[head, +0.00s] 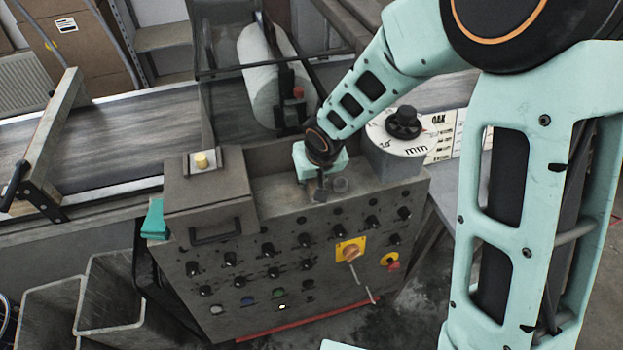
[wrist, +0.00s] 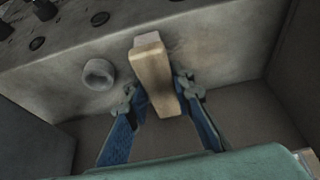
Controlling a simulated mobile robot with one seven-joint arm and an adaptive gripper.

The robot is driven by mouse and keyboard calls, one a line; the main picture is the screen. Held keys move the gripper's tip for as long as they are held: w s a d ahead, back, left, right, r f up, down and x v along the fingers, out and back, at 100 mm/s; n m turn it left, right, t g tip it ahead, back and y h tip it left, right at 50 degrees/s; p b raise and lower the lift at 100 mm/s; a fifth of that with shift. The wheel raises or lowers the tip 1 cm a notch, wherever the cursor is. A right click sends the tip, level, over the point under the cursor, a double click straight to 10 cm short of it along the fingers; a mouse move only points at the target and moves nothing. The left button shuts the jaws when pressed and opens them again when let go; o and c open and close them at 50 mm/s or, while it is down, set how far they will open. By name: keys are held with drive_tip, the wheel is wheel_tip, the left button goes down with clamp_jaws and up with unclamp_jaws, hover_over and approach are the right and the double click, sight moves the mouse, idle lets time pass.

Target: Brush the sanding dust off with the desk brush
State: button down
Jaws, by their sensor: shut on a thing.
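In the wrist view, my gripper (wrist: 157,90) has its blue fingers closed on a pale wooden block-like piece (wrist: 150,65), which looks like the handle of the desk brush. Its bristles are not visible. In the head view, my gripper (head: 320,190) is low over the recessed top of the grey control console (head: 225,310), near its upper front edge. The brush cannot be made out there. The console's surfaces look dull and grey. I cannot tell the sanding dust apart from the grey surface.
A round grey knob (wrist: 98,74) is just left of my gripper. Several knobs cover the front panel. Bins (head: 125,290) stand at lower left.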

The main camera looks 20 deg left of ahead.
drive_tip(key=shift+f+b, duration=0.35)
idle(0.7)
